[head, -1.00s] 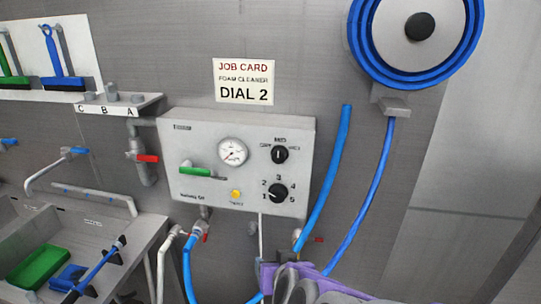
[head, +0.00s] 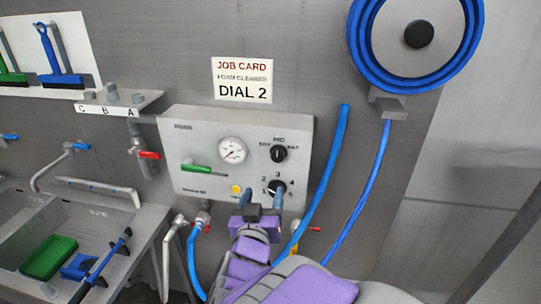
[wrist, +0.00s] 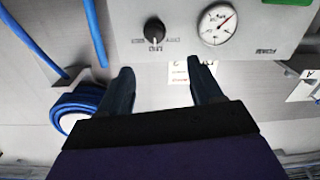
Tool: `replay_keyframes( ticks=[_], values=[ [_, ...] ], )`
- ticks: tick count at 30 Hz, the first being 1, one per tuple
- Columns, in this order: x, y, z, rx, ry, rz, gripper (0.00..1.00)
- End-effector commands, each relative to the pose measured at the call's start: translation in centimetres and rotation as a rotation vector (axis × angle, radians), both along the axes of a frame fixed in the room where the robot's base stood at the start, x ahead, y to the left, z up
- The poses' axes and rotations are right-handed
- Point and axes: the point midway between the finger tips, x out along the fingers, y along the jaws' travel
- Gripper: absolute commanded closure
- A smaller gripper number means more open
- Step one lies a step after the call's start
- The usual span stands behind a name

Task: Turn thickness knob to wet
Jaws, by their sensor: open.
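The thickness knob (head: 279,154) is a black round knob at the upper right of the grey control panel (head: 210,128), with DRY, MID and WET lettering around it. It appears to point toward MID. In the wrist view, which is upside down, the knob (wrist: 154,30) is at the upper middle, beyond my fingertips and not touched. My gripper (head: 263,196) is open and empty, in front of the panel's lower edge and below the thickness knob. One finger partly covers the numbered dial (head: 279,186). Both fingers also show in the wrist view (wrist: 162,75).
A round gauge (head: 232,150), a green lever (head: 196,168) and a yellow button (head: 236,189) share the panel. A blue hose (head: 326,180) hangs close to its right side, below a hose reel (head: 364,50). A sink (head: 85,225) stands left.

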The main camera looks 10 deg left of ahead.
Motion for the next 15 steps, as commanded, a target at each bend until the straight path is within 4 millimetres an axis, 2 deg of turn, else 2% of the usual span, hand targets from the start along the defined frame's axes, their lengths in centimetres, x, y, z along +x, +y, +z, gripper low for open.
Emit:
replay_keyframes(
  ticks=[2,15],
  values=[
    [1.0,-0.3,0.5,0.001,0.004,-0.004,0.35],
    [2.8,1.1,0.3,-0.013,0.001,-0.002,0.35]
  ],
)
